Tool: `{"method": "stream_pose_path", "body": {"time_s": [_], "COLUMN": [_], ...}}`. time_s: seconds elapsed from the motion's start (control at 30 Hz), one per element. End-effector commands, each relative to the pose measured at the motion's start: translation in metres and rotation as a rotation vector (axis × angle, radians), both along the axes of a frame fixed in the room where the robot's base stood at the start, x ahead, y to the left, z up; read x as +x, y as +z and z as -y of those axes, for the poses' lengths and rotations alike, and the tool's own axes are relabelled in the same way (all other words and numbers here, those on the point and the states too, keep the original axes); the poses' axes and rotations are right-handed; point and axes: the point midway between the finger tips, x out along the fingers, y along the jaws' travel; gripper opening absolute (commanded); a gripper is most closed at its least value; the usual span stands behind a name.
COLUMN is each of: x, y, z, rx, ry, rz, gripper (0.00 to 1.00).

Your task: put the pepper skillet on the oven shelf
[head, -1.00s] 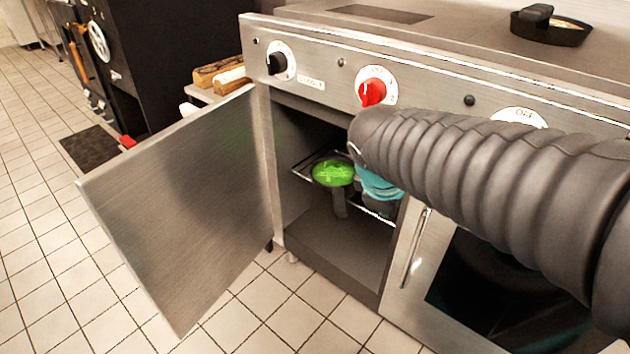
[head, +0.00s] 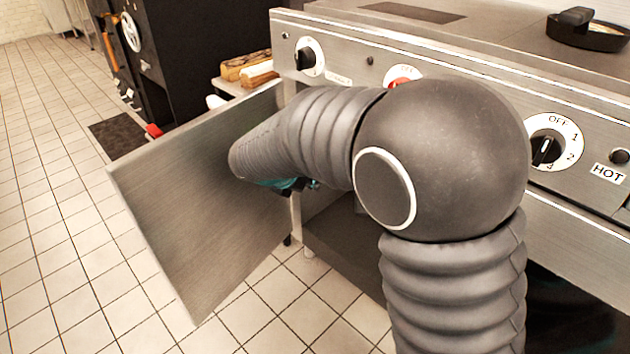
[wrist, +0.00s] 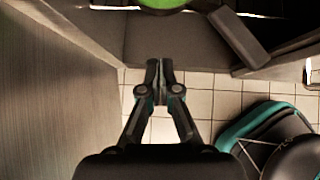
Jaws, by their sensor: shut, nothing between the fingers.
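The skillet with bright green contents (wrist: 165,4) is cut off at the top edge of the wrist view. Its dark handle (wrist: 238,38) points down and right, toward me. A short pale stretch of the oven's wire shelf (wrist: 116,7) shows beside it. My gripper (wrist: 159,65) is shut and empty, in front of the oven and apart from the handle, which lies to its upper right. In the head view my arm hides the skillet, the shelf and most of the gripper; only some teal of it (head: 285,184) shows.
The open oven door (head: 205,205) stands left of my gripper, and close by in the wrist view (wrist: 50,110). A black pan (head: 588,36) sits on the stove top. Knobs, one red (head: 402,78), line the front panel. Tiled floor (head: 60,250) is clear at left.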

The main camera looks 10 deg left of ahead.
Motion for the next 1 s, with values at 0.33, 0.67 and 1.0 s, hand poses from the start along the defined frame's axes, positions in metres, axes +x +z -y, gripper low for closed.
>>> {"method": "stream_pose_path", "body": {"time_s": [0.33, 0.67, 1.0], "x": [0.039, 0.072, 0.077], "y": [-0.048, -0.053, -0.052], "z": [0.027, 0.048, 0.051], "rx": [0.001, 0.003, 0.002], "ry": [-0.004, -0.004, -0.002], "rz": [-0.001, 0.001, 0.0], "gripper": [0.0, 0.0, 0.0]}}
